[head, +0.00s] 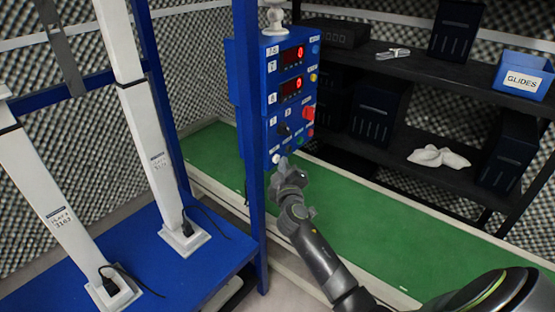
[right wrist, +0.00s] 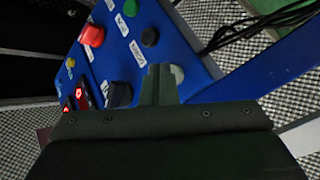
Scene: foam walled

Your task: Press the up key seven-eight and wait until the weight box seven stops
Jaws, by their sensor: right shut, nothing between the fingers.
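A blue control panel (head: 284,120) hangs on a blue post. It has two red displays (head: 292,54), each seeming to read 0, and several labelled buttons. My right gripper (head: 284,166) is shut and empty at the lower end of the panel. In the right wrist view its fingertips (right wrist: 160,80) are beside a pale round button (right wrist: 177,75), partly hidden by them; I cannot tell whether they touch it. A red button (right wrist: 92,35), a green button (right wrist: 149,37) and a black knob (right wrist: 118,94) also show. The key labels are too small to read. My left gripper is not in view.
Two white posts (head: 148,130) with cables stand on a blue platform (head: 190,265) at left. Black shelves (head: 400,65) at right hold dark boxes, a white cloth (head: 438,157) and a blue bin (head: 523,77) marked GLIDES. A green floor strip (head: 370,225) lies below.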

